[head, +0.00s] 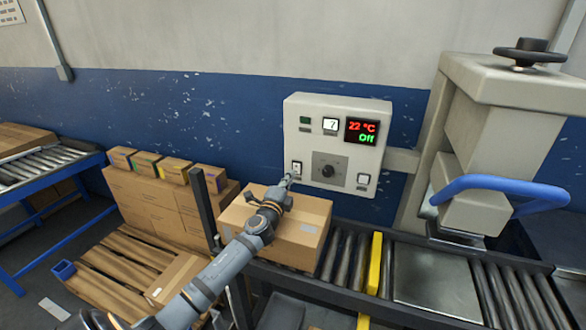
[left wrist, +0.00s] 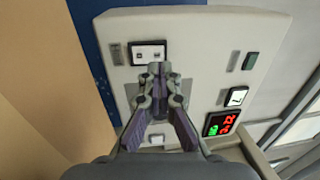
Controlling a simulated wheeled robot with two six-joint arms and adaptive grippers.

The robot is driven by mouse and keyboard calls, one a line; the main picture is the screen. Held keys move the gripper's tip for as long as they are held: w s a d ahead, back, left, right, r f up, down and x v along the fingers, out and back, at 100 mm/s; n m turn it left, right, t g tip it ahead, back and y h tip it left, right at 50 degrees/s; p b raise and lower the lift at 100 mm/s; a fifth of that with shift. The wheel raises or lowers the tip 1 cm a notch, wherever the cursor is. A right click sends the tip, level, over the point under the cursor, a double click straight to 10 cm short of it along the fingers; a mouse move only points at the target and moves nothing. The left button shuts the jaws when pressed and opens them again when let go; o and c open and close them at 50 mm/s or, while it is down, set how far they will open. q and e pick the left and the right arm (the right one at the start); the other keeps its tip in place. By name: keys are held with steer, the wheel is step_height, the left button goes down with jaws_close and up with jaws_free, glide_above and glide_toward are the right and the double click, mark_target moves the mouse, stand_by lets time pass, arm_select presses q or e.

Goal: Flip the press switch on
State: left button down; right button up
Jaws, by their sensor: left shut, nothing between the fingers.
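A pale control box (head: 305,116) on the wall carries two small switches. The left switch (head: 297,168) is also in the left wrist view (left wrist: 150,52), just beyond my fingertips. The right switch (head: 363,179) shows partly behind my fingers in the wrist view (left wrist: 156,140). Labels are too small to read, so I cannot tell which is the press switch. The display (head: 361,131) reads 22 °C in red and Off in green. My left gripper (head: 287,181) is shut and empty, just below the left switch; contact is unclear. My right gripper is out of view.
A dark knob (head: 328,171) sits between the switches. A cardboard box (head: 300,230) lies on the roller conveyor (head: 345,255) under my forearm. A press with a blue handle (head: 485,184) stands at right. Stacked boxes (head: 155,205) stand at left.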

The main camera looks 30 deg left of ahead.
mark_target(296, 165)
arm_select(q)
steer(key=shift+x, duration=1.7)
steer(key=shift+w+a+r+p, duration=0.15)
steer(key=shift+w+r+p, duration=0.2)
steer(key=shift+p, duration=0.15)
steer(key=shift+s+f, duration=0.1)
steer(key=shift+f, duration=0.05)
steer(key=shift+f, duration=0.15)
